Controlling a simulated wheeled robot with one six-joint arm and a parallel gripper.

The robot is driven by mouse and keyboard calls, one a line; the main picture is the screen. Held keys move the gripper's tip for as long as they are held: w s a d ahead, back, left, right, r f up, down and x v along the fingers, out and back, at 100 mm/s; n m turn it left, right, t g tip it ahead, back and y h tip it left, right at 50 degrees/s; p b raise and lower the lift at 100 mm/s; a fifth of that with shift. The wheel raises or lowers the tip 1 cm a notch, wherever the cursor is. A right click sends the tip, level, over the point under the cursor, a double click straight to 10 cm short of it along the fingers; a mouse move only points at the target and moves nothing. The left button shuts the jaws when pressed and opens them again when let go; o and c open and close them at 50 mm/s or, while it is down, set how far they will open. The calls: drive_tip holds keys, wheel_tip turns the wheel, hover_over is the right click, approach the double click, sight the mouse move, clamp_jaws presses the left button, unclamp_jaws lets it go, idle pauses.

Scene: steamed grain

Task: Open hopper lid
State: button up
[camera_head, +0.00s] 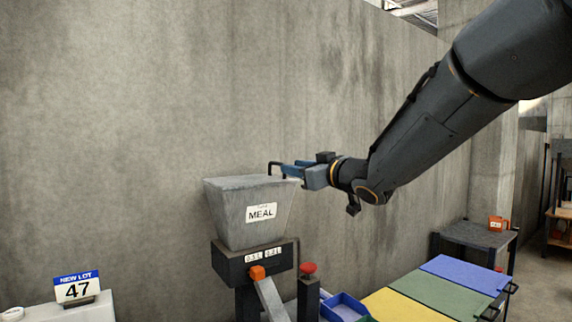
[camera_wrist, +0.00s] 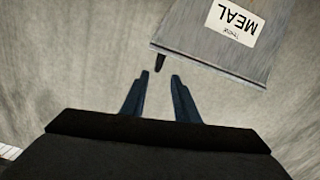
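The grey metal hopper (camera_head: 250,218) with a MEAL label stands near the wall, and its flat lid (camera_head: 235,182) is down on top. A black handle (camera_head: 272,164) rises at the lid's right side. My gripper (camera_head: 286,170) is at the lid's right edge, its blue fingers level with the handle. In the wrist view the hopper (camera_wrist: 210,45) appears upside down. There my gripper (camera_wrist: 160,76) is open, with a gap between its fingers. A dark handle end (camera_wrist: 160,63) shows just beyond the fingertips, in line with the gap. I cannot tell whether they touch.
Below the hopper are a black dispenser box (camera_head: 235,266), an orange-tipped chute lever (camera_head: 258,273) and a red knob (camera_head: 308,268). A blue tray (camera_head: 345,306) and coloured mats (camera_head: 462,274) lie to the right. A NEW LOT 47 sign (camera_head: 77,288) stands at left.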

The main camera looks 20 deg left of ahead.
drive_tip(key=shift+w+p+x, duration=0.25)
drive_tip(key=shift+p+x, duration=1.2)
drive_tip(key=shift+x, duration=2.8)
drive_tip(key=shift+s+d, duration=0.1)
drive_tip(key=shift+d, duration=0.1)
clamp_jaws()
drive_tip(key=shift+r, duration=0.1)
